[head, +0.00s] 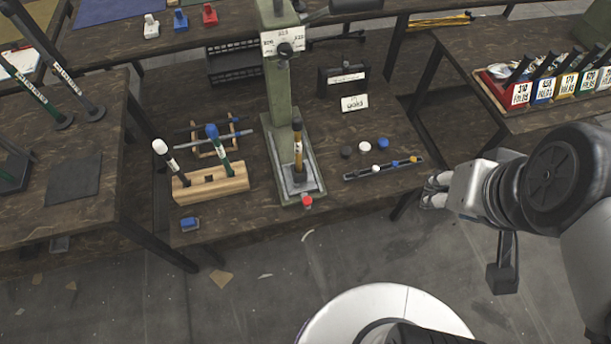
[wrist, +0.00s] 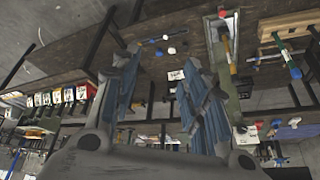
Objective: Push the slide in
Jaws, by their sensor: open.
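The rivet press (head: 279,115) is a green column on a base plate on the middle bench. At its foot lies a grey slide (head: 298,186) with a red knob (head: 307,202) at the bench's front edge. A tool with a yellow-brown handle (head: 298,150) stands upright over the slide. My gripper (head: 432,192) is right of the bench's front edge, well apart from the knob. In the wrist view my gripper (wrist: 160,60) is open with nothing between its fingers. The press, red knob (wrist: 222,13) and slide appear upside down there. How far out the slide sits is hard to tell.
Left of the press stands a wooden block (head: 210,183) holding tools, with a blue piece (head: 189,224) in front. Right of it lies a narrow tray (head: 384,168) with small parts. A side bench (head: 470,60) carries labelled bins.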

